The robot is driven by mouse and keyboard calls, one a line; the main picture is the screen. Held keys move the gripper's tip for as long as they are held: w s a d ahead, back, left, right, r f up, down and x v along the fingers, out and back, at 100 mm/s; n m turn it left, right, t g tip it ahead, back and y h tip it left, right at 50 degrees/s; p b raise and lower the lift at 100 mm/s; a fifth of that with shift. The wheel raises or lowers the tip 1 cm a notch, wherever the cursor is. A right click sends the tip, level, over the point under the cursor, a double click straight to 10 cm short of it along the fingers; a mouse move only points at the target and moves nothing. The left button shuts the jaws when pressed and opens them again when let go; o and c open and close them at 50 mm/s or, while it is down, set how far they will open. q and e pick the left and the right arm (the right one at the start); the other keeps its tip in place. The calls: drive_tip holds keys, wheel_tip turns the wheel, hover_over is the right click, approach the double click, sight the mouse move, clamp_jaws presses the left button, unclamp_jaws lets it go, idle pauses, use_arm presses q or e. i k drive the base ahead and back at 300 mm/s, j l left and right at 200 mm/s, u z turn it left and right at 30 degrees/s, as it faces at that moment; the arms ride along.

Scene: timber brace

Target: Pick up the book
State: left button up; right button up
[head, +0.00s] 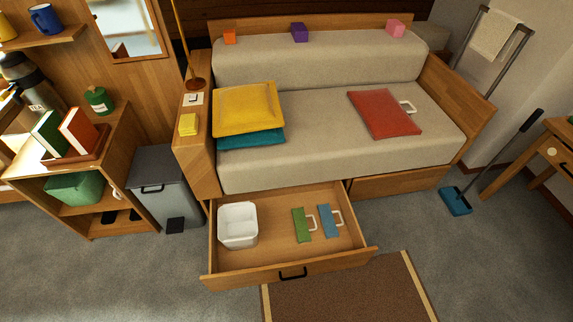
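Two upright books stand in a wooden tray (88,148) on top of the shelf unit at the left. One is a green book (47,133), leaning a little. The other is an orange-red book (79,131) just right of it. A flat red book-like thing (382,114) lies on the right of the sofa seat, with a white handle-shaped part at its right edge. A green flat piece (302,226) and a blue flat piece (325,221), each with a similar white part, lie in the open drawer. I cannot tell which is the book meant. Neither of my grippers is in view.
The drawer (340,254) under the sofa (330,155) is pulled out over the floor, with a white bin (237,225) inside. A yellow cushion (246,106) lies on a teal one (250,139). A grey pedal bin (160,188) stands by the shelf unit. Floor at the front left is clear.

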sight(76, 128)
drive_tip(key=k+j, duration=0.15)
drive_tip(key=k, duration=0.15)
drive_tip(key=k+j, duration=0.15)
drive_tip(key=k, duration=0.15)
drive_tip(key=u, duration=1.45)
drive_tip(key=k, duration=0.1)
drive_tip(key=i+j+z, duration=0.35)
drive_tip(key=i+j, duration=0.25)
drive_tip(key=i, duration=0.3)
drive_tip(key=i+j+z, duration=0.35)
drive_tip(key=i+j, duration=0.45)
drive_tip(key=i+z, duration=0.15)
drive_tip(key=i, duration=0.45)
